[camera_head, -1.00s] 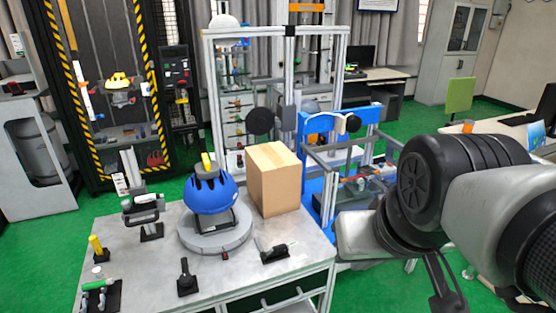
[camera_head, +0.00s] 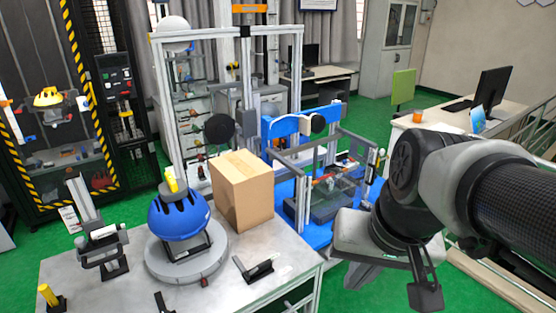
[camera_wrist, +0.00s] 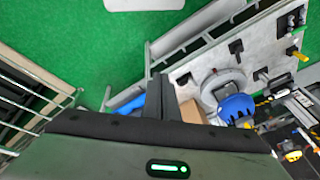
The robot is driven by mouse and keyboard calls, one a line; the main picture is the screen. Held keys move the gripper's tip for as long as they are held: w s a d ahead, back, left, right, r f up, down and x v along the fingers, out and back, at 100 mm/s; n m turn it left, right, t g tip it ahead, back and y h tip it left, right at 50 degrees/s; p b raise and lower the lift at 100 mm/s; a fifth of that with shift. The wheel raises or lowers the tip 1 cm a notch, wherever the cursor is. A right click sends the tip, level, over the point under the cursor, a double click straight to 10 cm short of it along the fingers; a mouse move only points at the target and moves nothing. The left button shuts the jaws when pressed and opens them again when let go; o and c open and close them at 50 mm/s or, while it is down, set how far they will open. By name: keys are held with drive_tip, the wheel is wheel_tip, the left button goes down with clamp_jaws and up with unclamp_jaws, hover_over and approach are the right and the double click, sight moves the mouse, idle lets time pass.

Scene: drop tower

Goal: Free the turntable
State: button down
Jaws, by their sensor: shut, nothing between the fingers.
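The turntable (camera_head: 158,270) is a low grey disc on the table, with a small dark red-marked part (camera_head: 204,281) on its near edge. A blue helmet (camera_head: 178,217) with a yellow piece on top sits on a stand on the disc. A black handle-like clamp (camera_head: 256,269) lies on the table just right of the disc. My gripper (camera_head: 425,292) is right of the table, apart from all of these, shut and empty. In the wrist view its fingers (camera_wrist: 160,84) are together, and the turntable (camera_wrist: 212,84) and helmet (camera_wrist: 237,107) show beyond them.
A cardboard box (camera_head: 243,195) stands behind the disc, close to it. A grey clamp stand (camera_head: 100,240) and yellow-handled piece (camera_head: 48,297) are at the left. A framed blue rig (camera_head: 300,195) stands behind the table. Green floor (camera_head: 385,292) lies between table and arm.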

sight(267, 266)
drive_tip(key=w+a+f+m+g+y+b, duration=0.25)
drive_tip(key=a+f+m+y, duration=0.2)
drive_tip(key=f, duration=0.35)
drive_tip(key=w+a+f+m+g+y+b, duration=0.2)
drive_tip(key=a+f+m+y+b, duration=0.2)
drive_tip(key=f+m, duration=0.25)
drive_tip(key=w+a+f+m+g+y+b, duration=0.25)
drive_tip(key=a+f+m+y, duration=0.2)
drive_tip(key=f, duration=0.45)
drive_tip(key=w+d+f+m+t+b, duration=0.2)
drive_tip(key=w+f+m+t, duration=0.2)
drive_tip(key=f+m+t, duration=0.3)
drive_tip(key=w+d+f+m+t+h+b, duration=0.1)
drive_tip(key=w+d+f+m+t+b, duration=0.1)
drive_tip(key=f+m+t, duration=0.5)
drive_tip(key=w+d+f+m+t+b, duration=0.2)
drive_tip(key=w+f+m+t+b, duration=0.2)
drive_tip(key=m, duration=1.2)
wheel_tip(267, 266, down, 4)
drive_tip(key=w+t, duration=0.3)
drive_tip(key=t, duration=0.1)
drive_tip(key=shift+h, duration=0.3)
drive_tip(key=shift+a+r, duration=0.1)
drive_tip(key=x, duration=1.4)
drive_tip(key=shift+b, duration=0.45)
drive_tip(key=shift+r+p, duration=0.15)
drive_tip(key=shift+p, duration=0.15)
